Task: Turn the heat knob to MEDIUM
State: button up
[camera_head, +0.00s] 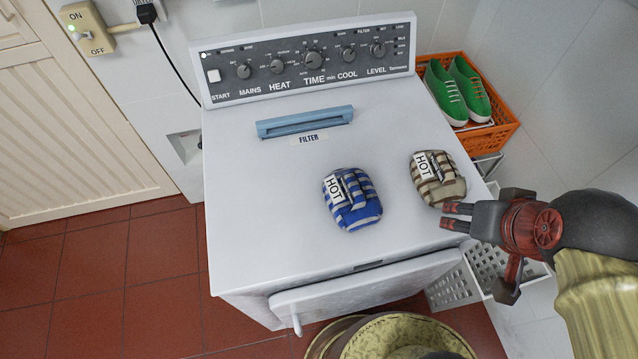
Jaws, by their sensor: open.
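The heat knob (277,66) is a small dark round knob above the word HEAT on the dryer's grey control panel (232,91). It stands between the MAINS knob (243,71) on its left and the larger TIME knob (312,58) on its right. The pointer's setting is too small to read. My gripper (450,216) is at the right, by the dryer top's right edge, its fingers pointing left. It is open, holds nothing and is well away from the panel.
A blue striped mitt (352,201) and a brown striped mitt (438,179), both tagged HOT, lie on the dryer top (260,220). A blue filter handle (305,121) sits behind them. The dryer door (365,285) is ajar in front. An orange crate (499,128) with green shoes stands at right.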

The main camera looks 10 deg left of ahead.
aim_at(276, 65)
jog(key=k+j, duration=0.15)
jog(key=j, duration=0.25)
jog(key=k+j, duration=0.2)
jog(key=j, duration=0.2)
jog(key=k+j+z, duration=0.1)
jog(key=j, duration=0.35)
jog(key=k+j, duration=0.25)
jog(key=j, duration=0.15)
